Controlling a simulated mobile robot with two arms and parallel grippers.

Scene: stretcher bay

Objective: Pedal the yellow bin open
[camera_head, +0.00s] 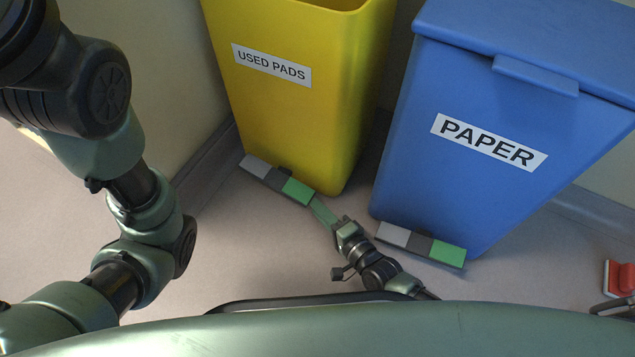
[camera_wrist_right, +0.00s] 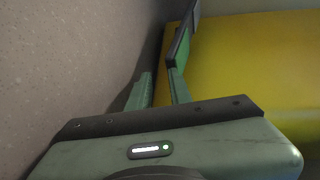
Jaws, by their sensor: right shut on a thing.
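The yellow bin (camera_head: 292,110), labelled USED PADS, stands against the wall at the upper middle. Its rim and a little of its dark inside show at the top edge; no lid is in view. Its pedal (camera_head: 262,173) is a grey and green bar low at its front. My right gripper (camera_head: 317,206) is low at the pedal's green end and shut on it. In the right wrist view, the pedal (camera_wrist_right: 182,45) is at the fingertips (camera_wrist_right: 160,82), with the yellow bin (camera_wrist_right: 250,60) behind. My left arm shows at the left; its gripper is out of view.
A blue bin (camera_head: 500,110) labelled PAPER stands close on the right, lid shut, with its own pedal (camera_head: 422,244) near my right arm. A red and white object (camera_head: 618,278) is at the right edge. Floor (camera_head: 240,250) left of my right arm is clear.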

